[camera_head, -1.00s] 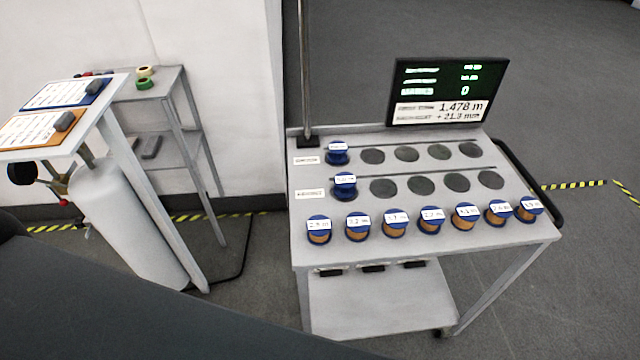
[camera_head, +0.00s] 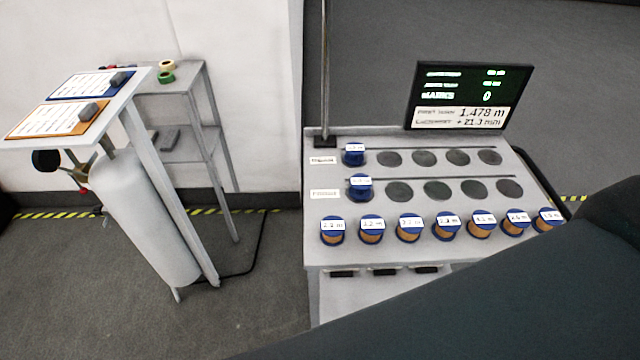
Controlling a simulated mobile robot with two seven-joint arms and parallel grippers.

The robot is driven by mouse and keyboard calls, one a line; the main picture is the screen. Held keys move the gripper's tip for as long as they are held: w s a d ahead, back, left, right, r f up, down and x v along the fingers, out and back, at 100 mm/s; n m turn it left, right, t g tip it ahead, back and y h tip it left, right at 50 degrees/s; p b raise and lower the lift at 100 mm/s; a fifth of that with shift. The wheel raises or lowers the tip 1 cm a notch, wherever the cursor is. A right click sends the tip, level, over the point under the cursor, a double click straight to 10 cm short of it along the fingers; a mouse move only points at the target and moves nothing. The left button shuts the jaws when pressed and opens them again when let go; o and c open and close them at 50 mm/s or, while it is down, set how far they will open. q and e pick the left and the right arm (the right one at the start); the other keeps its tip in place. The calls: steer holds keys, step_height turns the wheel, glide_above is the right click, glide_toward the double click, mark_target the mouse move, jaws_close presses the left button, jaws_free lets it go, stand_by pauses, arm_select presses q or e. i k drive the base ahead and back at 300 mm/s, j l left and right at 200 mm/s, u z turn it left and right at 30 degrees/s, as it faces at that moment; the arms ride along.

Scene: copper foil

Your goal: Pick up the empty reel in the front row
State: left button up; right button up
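A grey cart (camera_head: 318,251) carries three rows on its top. In the middle row, a blue reel (camera_head: 360,189) with no copper visible stands at the left end, beside dark round slots (camera_head: 437,191). In the back row, a similar blue reel (camera_head: 353,155) stands at the left end beside more empty slots (camera_head: 423,158). The small labels are hard to read. Neither of my grippers is in view.
A screen (camera_head: 468,95) stands at the cart's back right, and a thin pole (camera_head: 323,70) at its back left. At left are a slanted board (camera_head: 75,105) on a white column and a grey shelf (camera_head: 190,80) with tape rolls. My dark arm link covers the lower right.

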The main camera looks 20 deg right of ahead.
mark_target(361, 184)
steer(key=k+l, duration=0.15)
steer(key=l, duration=0.25)
steer(key=k+l, duration=0.1)
steer(key=l, duration=0.35)
steer(key=k+l, duration=0.15)
steer(key=l, duration=0.25)
steer(key=u, duration=0.05)
